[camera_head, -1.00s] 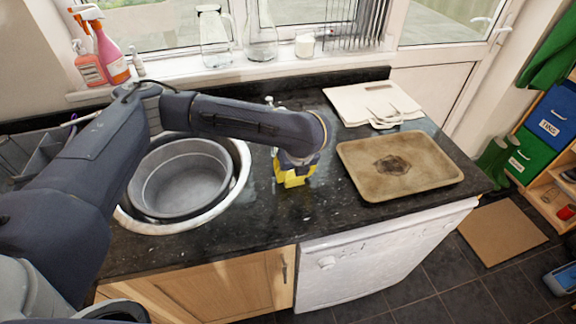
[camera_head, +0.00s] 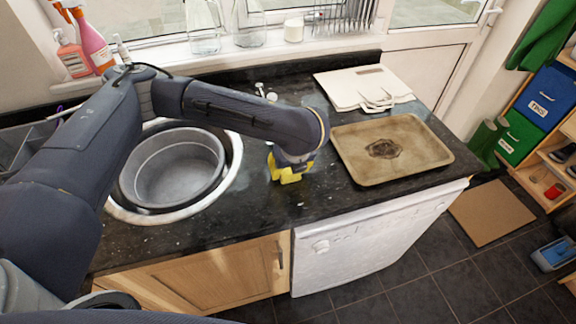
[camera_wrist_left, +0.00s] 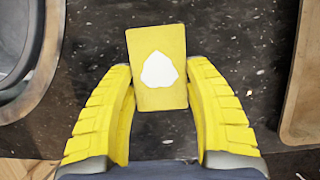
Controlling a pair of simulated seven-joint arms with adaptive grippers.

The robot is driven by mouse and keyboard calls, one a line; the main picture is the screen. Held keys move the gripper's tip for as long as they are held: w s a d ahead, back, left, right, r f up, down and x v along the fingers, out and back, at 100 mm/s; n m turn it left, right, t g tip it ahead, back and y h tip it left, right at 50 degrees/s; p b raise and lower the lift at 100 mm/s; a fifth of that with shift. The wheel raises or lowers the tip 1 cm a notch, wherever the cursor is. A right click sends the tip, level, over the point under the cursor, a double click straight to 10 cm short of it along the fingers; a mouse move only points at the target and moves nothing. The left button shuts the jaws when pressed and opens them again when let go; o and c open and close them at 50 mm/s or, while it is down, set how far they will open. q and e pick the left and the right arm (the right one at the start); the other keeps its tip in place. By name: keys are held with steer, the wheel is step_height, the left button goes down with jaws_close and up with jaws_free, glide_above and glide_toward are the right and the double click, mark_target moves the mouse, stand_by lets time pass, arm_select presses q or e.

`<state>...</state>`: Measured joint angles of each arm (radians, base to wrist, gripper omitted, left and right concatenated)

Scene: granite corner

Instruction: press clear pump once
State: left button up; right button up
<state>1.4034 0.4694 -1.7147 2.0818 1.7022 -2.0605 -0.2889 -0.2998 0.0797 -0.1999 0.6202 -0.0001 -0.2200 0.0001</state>
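A small clear pump bottle (camera_head: 122,50) with a pale top stands at the left of the windowsill in the head view, beside the spray bottle. My left gripper (camera_head: 289,175) points down at the dark counter, between the sink and the baking tray, far from that bottle. In the left wrist view its two yellow fingers (camera_wrist_left: 160,85) are apart. A yellow rectangular thing (camera_wrist_left: 158,101) with a white patch shows between the fingertips. I cannot tell whether the fingers touch or grip it, or what it is. My right gripper is not in view.
The sink basin (camera_head: 226,180) lies left of the left gripper and the baking tray (camera_head: 430,160) right of it. White boards (camera_head: 345,90) lie behind the tray. A pink spray bottle (camera_head: 92,42), a salmon bottle (camera_head: 73,60) and glass jugs stand on the windowsill.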

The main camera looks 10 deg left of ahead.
arm_select(q)
steer(key=o, duration=0.4)
steer(key=shift+o, duration=0.2)
steer(key=shift+r, duration=0.15)
steer(key=v, duration=1.1)
steer(key=shift+s+r, duration=0.2)
steer(key=shift+r, duration=0.1)
steer(key=shift+d, duration=0.15)
